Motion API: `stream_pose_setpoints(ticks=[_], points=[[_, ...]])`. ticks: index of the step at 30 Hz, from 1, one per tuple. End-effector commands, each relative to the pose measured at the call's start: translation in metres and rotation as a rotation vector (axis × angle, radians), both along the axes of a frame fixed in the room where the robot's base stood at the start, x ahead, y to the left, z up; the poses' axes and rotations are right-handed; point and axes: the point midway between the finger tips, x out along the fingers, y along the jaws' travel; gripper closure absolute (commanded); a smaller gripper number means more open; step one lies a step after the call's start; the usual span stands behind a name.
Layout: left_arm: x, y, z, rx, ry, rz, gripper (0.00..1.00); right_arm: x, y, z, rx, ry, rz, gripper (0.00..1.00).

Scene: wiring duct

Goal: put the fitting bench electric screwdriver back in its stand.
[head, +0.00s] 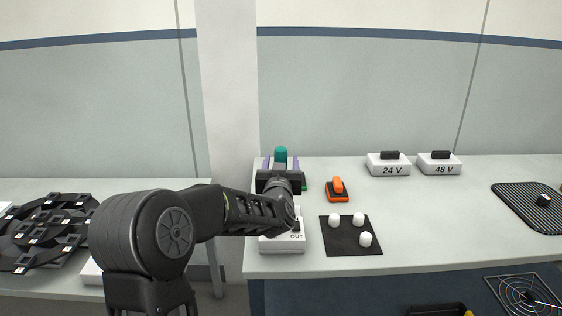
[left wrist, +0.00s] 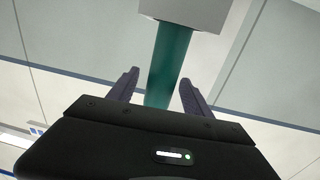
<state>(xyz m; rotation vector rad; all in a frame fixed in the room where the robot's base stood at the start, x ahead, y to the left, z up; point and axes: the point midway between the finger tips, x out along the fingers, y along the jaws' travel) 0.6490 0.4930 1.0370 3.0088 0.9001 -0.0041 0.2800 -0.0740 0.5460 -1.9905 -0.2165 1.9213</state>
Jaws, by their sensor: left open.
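A teal upright cylinder (head: 280,155), which looks like the screwdriver's body, stands at the back left of the right-hand bench. In the left wrist view the teal cylinder (left wrist: 169,62) runs between my fingers and meets a pale grey block (left wrist: 188,12) at the top. My left gripper (head: 281,163) is open, with one dark purple finger on each side of the cylinder; the fingers (left wrist: 158,88) show gaps to it. The cylinder's lower part is hidden behind my gripper and wrist. I cannot make out the stand for certain. My right gripper is not in view.
An orange and black device (head: 337,189) sits just right of my wrist. A black mat (head: 338,243) with white knobs lies in front. White boxes marked 24 V (head: 388,168) and 48 V (head: 440,167) stand at the back. A white box (head: 283,246) is partly under my arm.

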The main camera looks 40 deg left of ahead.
Motion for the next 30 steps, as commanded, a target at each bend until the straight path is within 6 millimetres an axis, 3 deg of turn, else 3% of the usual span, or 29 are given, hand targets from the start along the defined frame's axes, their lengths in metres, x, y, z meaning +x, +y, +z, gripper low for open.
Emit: stream_pose_setpoints(ticks=[6,12,30], points=[[-0.031,-0.02,0.0,-0.001,-0.003,0.0,0.42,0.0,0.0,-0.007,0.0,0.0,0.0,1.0],[-0.049,-0.032,0.0,0.0,-0.002,0.001,0.42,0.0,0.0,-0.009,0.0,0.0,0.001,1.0],[-0.051,-0.033,0.001,0.0,-0.002,0.001,0.42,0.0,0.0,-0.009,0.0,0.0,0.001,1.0]])
